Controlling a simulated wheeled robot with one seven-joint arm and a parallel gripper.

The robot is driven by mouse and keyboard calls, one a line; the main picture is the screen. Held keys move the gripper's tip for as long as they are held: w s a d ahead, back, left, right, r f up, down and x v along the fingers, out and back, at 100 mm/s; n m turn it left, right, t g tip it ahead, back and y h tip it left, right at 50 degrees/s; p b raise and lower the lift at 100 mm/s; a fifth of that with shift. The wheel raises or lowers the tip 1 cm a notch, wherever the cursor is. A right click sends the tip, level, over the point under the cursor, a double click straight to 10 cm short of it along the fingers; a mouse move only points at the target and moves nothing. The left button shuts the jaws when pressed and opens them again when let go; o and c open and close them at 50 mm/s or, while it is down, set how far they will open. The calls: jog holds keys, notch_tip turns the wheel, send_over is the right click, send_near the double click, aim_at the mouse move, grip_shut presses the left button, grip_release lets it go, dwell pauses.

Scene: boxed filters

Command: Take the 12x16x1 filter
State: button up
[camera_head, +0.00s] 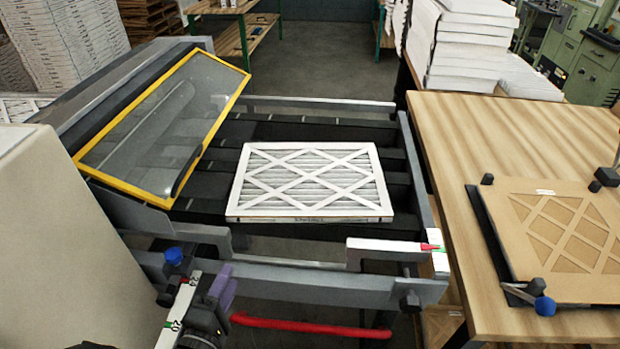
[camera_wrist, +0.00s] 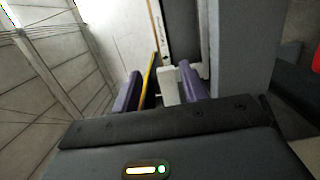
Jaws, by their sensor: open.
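The filter (camera_head: 311,182), a flat white cardboard frame with a diagonal lattice over pleats, lies on the dark slats of the grey machine (camera_head: 330,285). Print on its front edge is too small to read, so I cannot confirm the size. My gripper (camera_head: 222,287) is at the machine's front left, nearer the camera than the filter and apart from it. Its purple fingers are open in the wrist view (camera_wrist: 160,88). A pale machine part shows between or beyond them; I cannot tell whether they touch it. I cannot make out the filter in the wrist view.
A yellow-framed clear guard (camera_head: 165,125) is tilted up left of the filter. A red bar (camera_head: 310,327) runs along the machine's front. A wooden table (camera_head: 520,130) with a lattice board (camera_head: 560,240) stands at right. White boxes (camera_head: 465,50) are stacked behind.

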jog(key=p, duration=0.1)
send_near(258, 220)
jog(key=w, duration=0.2)
jog(key=shift+w+d+r, duration=0.15)
jog(key=shift+w+d, duration=0.1)
jog(key=shift+w, duration=0.15)
jog(key=shift+a, duration=0.1)
jog(key=w, duration=0.2)
jog(key=w+d+p, duration=0.1)
jog(key=w, duration=0.2)
grip_shut()
dwell(0.4)
